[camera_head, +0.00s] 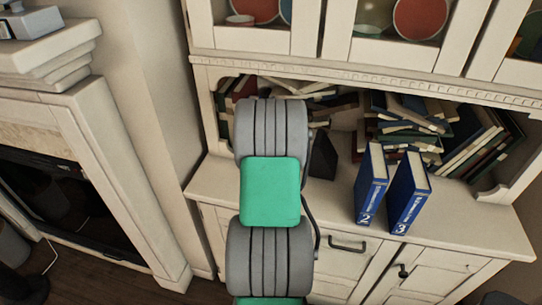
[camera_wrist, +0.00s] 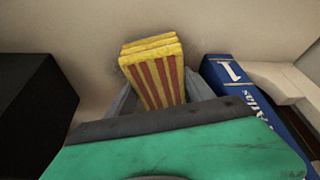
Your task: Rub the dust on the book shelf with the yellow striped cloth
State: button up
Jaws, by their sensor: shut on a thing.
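The yellow cloth with red stripes (camera_wrist: 158,80) is held upright between the fingers of my gripper (camera_wrist: 150,98) in the wrist view. It looks folded into a thick pad, and its lower end is hidden behind my gripper body. The book shelf (camera_head: 228,184) is a cream cabinet with an open compartment above a counter. My arm reaches into this compartment in the head view, where it hides my gripper and the cloth. The pale shelf surface (camera_wrist: 95,60) shows around the cloth in the wrist view. I cannot make out dust or tell whether the cloth touches the surface.
Blue books (camera_head: 409,192) stand on the counter right of my arm; a blue book numbered 1 (camera_wrist: 245,90) is close right of the cloth. A dark block (camera_wrist: 35,95) is at the left. Piled books (camera_head: 420,125) fill the back. A fireplace (camera_head: 75,190) stands left.

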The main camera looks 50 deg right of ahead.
jog(key=shift+f, duration=0.3)
jog(key=shift+s+d+r, duration=0.1)
jog(key=shift+s+d, duration=0.15)
jog(key=shift+s, duration=0.4)
jog(key=shift+s+d+r, duration=0.1)
jog(key=shift+s+d, duration=0.2)
jog(key=shift+s, duration=0.3)
jog(key=shift+s+d, duration=0.25)
jog(key=shift+s, duration=0.4)
jog(key=shift+s+d+f+b, duration=0.1)
jog(key=shift+s+d+b, duration=0.25)
jog(key=shift+s, duration=0.55)
jog(key=shift+s+d+f+b, duration=0.15)
jog(key=shift+s+d, duration=0.25)
jog(key=shift+s, duration=0.45)
jog(key=shift+f, duration=0.1)
jog(key=shift+w+a+b, duration=0.15)
jog(key=shift+w+a, duration=0.4)
jog(key=shift+w, duration=0.7)
jog(key=shift+w+a+b, duration=0.1)
jog(key=shift+w+a, duration=0.5)
jog(key=shift+w, duration=0.6)
jog(key=shift+w+a+b, duration=0.15)
jog(key=shift+w+a, duration=0.4)
jog(key=shift+w, duration=0.7)
jog(key=shift+r, duration=0.2)
jog(key=shift+d+r+p, duration=0.15)
jog(key=shift+r+p, duration=1.6)
jog(key=shift+r, duration=1.3)
